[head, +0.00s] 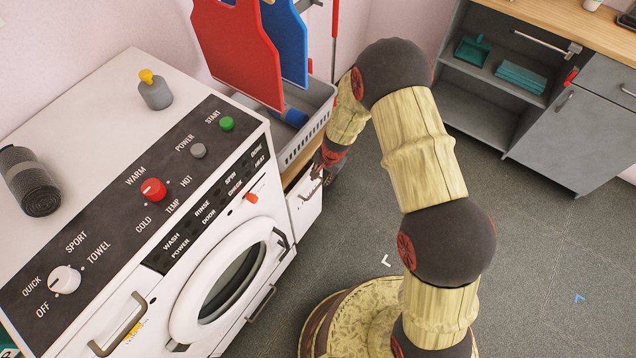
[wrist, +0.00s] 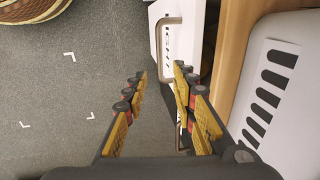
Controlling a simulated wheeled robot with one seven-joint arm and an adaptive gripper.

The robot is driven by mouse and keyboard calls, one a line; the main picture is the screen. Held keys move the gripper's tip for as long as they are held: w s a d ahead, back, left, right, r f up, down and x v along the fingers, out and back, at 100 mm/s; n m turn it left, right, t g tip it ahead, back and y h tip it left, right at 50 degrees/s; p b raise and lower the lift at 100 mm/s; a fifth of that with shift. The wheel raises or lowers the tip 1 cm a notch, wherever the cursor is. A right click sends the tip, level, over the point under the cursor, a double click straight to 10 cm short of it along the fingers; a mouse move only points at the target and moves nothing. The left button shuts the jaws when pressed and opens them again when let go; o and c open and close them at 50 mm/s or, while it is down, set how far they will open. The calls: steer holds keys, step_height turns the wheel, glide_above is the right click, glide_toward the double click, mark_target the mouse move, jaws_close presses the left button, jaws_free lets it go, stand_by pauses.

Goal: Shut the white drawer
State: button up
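The white drawer (head: 304,207) is in the narrow wooden unit right of the washing machine in the head view. In the wrist view its white front (wrist: 187,22) is at top centre, with a metal bar handle (wrist: 158,40). A dark gap shows between this front and the wooden edge, so the drawer looks partly open. My gripper (head: 325,168) is by the drawer's handle in the head view, partly hidden by my own arm. In the wrist view my gripper (wrist: 160,76) has its fingers apart with nothing between them, close to the drawer front; contact is unclear.
The white washing machine (head: 95,110) stands at left, its round door (head: 190,290) shut. A grey basket (head: 310,140) holding red and blue boards is above the drawer. A grey cabinet (head: 575,135) stands at back right. The grey floor (head: 545,260) at right is clear.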

mark_target(317, 187)
steer(key=f+b, duration=0.1)
steer(key=f, duration=0.1)
steer(key=f+b, duration=0.1)
steer(key=f, duration=0.2)
steer(key=w+a+f+b, duration=0.1)
steer(key=f, duration=0.1)
steer(key=shift+f, duration=0.25)
steer(key=shift+c, duration=0.4)
jaws_close()
